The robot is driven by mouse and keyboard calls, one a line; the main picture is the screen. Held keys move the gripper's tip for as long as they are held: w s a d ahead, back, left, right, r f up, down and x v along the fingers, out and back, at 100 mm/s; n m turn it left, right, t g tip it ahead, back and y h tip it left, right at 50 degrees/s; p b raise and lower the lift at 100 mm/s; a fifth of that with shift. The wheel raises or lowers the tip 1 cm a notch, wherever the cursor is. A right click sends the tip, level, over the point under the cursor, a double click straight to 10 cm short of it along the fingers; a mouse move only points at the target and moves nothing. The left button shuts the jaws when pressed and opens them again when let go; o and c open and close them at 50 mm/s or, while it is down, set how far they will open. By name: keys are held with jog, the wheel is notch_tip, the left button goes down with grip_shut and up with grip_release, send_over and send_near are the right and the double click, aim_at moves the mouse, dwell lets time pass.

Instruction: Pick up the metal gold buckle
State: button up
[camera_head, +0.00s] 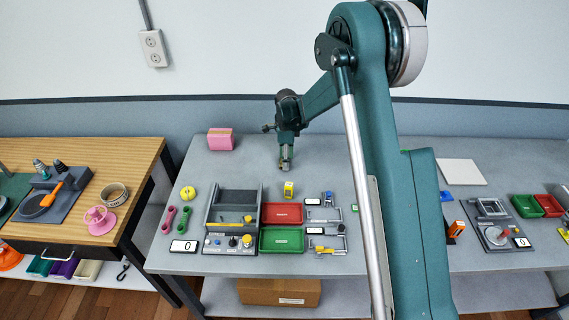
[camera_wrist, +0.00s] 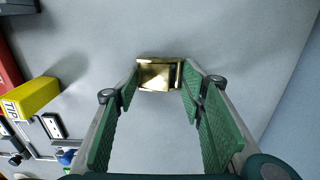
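The metal gold buckle (camera_wrist: 159,75) shows in the wrist view between the far ends of my gripper's green-padded fingers. It is shiny and roughly square. My gripper (camera_wrist: 160,88) has its fingers apart, with the buckle at the fingertips; the left pad appears close to its left edge and the right pad close to its right edge. I cannot tell for sure whether they touch it. In the head view, my gripper (camera_head: 286,168) points down over the back of the grey table, and the buckle is too small to make out apart from the fingertips.
A yellow block (camera_wrist: 32,98) lies left of my gripper in the wrist view; it also shows in the head view (camera_head: 289,190). Red (camera_head: 282,213) and green (camera_head: 281,240) trays stand nearer. A pink block (camera_head: 220,139) sits at the back left. The grey table (camera_head: 335,165) around the gripper is clear.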

jog(key=c, duration=0.4)
jog(key=shift+o, duration=0.2)
notch_tip(320, 180, up, 10)
dwell(0.5)
jog(key=shift+d, duration=0.1)
dwell(0.4)
